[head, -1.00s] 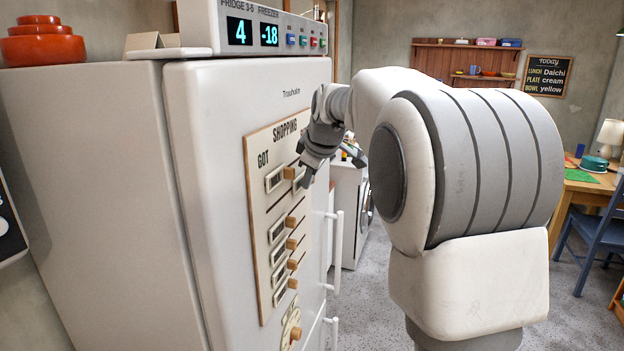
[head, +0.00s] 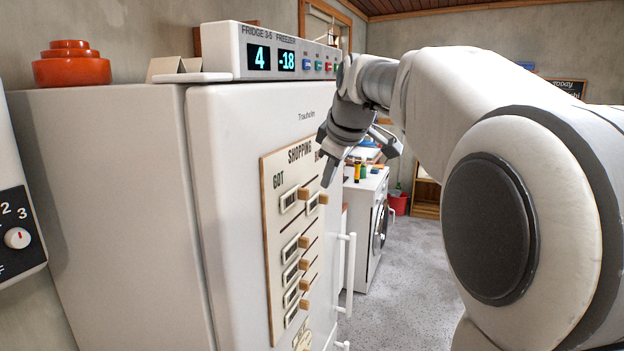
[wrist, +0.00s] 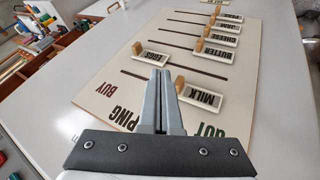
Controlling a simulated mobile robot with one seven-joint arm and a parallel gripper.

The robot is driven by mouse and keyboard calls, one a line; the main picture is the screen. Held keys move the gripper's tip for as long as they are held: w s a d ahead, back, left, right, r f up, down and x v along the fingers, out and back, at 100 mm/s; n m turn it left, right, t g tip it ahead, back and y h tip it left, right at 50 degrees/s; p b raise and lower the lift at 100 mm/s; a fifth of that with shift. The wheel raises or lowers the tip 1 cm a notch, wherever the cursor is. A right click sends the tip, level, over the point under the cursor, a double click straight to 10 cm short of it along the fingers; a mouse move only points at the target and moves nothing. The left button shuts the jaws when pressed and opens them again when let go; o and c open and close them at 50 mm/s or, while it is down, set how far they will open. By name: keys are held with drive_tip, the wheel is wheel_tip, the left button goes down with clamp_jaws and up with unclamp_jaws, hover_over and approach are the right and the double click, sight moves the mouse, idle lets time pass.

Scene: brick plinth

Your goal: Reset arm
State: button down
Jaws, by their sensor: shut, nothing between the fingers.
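My gripper (head: 328,178) is shut and empty, in front of the upper part of the wooden shopping board (head: 268,250) on the fridge door. The wrist view shows the closed fingers (wrist: 162,75) from behind, over the board, between the MILK slider (wrist: 200,96) and the EGGS slider (wrist: 152,56). The MILK slider's knob (head: 303,193) is towards the GOT side. The EGGS knob (head: 323,199) is further right, towards BUY. Whether the fingertips touch the board is hard to tell; they appear apart from it.
Several lower sliders, among them BUTTER (wrist: 212,53) and CHEESE (wrist: 215,37), line the GOT side. The fridge's white door handle (head: 350,275) stands out below right. A washing machine (head: 370,215) is behind; open floor (head: 410,270) lies to the right.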

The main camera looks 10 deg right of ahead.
drive_tip(key=s+a+f+m, duration=0.1)
drive_tip(key=s+f+m, duration=0.2)
drive_tip(key=s, duration=0.7)
drive_tip(key=s+a+f+m+g, duration=0.1)
drive_tip(key=s+a+f+m, duration=0.1)
drive_tip(key=s+f, duration=0.6)
drive_tip(key=s+a+f+m, duration=0.2)
drive_tip(key=s+f+m, duration=0.2)
drive_tip(key=s, duration=0.8)
drive_tip(key=shift+s+f+m+g, duration=0.3)
drive_tip(key=shift+s+f+g, duration=0.1)
drive_tip(key=shift+f, duration=0.3)
